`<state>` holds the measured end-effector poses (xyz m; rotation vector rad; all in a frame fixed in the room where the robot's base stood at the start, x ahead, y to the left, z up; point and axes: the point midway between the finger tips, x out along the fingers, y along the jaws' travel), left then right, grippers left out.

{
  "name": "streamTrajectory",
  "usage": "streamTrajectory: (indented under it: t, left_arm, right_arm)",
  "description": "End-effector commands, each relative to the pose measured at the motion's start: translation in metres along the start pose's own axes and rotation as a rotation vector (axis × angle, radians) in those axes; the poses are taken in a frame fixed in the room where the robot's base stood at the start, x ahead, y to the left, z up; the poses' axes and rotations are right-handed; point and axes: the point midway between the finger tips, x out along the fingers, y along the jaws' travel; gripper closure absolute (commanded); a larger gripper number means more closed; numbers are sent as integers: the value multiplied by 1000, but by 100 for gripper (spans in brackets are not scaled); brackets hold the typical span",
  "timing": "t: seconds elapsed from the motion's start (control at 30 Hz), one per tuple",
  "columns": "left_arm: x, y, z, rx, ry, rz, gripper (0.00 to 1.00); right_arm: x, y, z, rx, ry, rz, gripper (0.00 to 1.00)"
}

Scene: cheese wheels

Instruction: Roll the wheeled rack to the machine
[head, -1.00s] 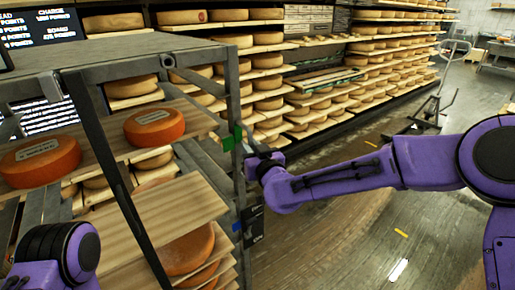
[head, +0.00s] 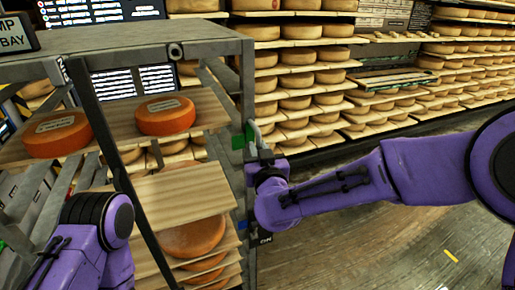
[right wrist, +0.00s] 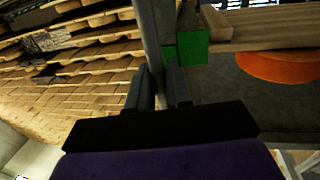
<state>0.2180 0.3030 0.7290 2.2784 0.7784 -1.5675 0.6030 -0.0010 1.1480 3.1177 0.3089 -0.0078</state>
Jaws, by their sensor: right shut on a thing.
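The wheeled rack (head: 160,45) stands close in front of me on the left, a grey metal frame with wooden boards. Orange cheese wheels (head: 165,115) lie on its upper board and more sit lower down. My right gripper (head: 262,160) is at the rack's right post, beside a green block. In the right wrist view its fingers (right wrist: 160,90) are shut on the grey upright post (right wrist: 150,40). My left arm reaches to the rack's left front; its gripper's fingers are out of sight. The rack's wheels are hidden. I cannot tell which thing is the machine.
Long wall shelves (head: 320,80) full of cheese wheels run behind the rack and to the right. Dark screens (head: 100,8) show behind the rack at upper left. The wooden-looking floor (head: 370,240) at the lower right is clear.

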Motion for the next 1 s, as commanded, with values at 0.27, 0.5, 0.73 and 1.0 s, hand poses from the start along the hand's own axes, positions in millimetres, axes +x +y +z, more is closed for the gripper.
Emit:
streamTrajectory:
  t: [0.27, 0.5, 0.73, 1.0]
  left_arm:
    - [-1, 0, 0, 0, 0, 0, 48]
    - [-1, 0, 0, 0, 0, 0, 48]
    - [0, 0, 0, 0, 0, 0, 48]
    - [0, 0, 0, 0, 0, 0, 48]
  right_arm:
    - [3, 4, -6, 8, 14, 22, 100]
    - [4, 0, -7, 8, 16, 14, 65]
    - [3, 0, -5, 7, 10, 12, 65]
    - [1, 0, -3, 5, 7, 12, 65]
